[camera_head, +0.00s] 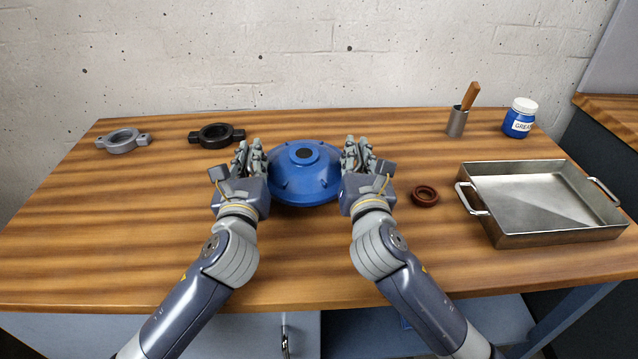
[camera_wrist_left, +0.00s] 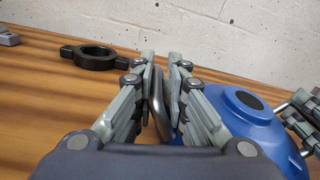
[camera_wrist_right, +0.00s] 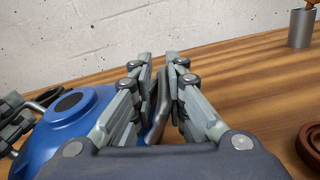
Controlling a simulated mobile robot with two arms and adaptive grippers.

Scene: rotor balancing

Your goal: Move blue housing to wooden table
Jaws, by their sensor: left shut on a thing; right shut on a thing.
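The blue housing (camera_head: 304,178) is a round, domed part with a dark hole on top, in the middle of the wooden table (camera_head: 150,240). In the head view I cannot tell whether it rests on the table or is just above it. My left gripper (camera_head: 250,152) is shut on a metal handle (camera_wrist_left: 156,100) at the housing's left side. My right gripper (camera_head: 358,152) is shut on the matching handle (camera_wrist_right: 161,105) at its right side. The housing also shows in the left wrist view (camera_wrist_left: 235,115) and the right wrist view (camera_wrist_right: 62,130). The fingers partly hide both handles.
A grey clamp ring (camera_head: 122,140) and a black one (camera_head: 216,135) lie at the back left. A brown ring (camera_head: 425,195) and a metal tray (camera_head: 500,238) are to the right. A metal cup (camera_head: 457,122) with a wooden handle and a grease jar (camera_head: 520,118) stand behind. The front left is clear.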

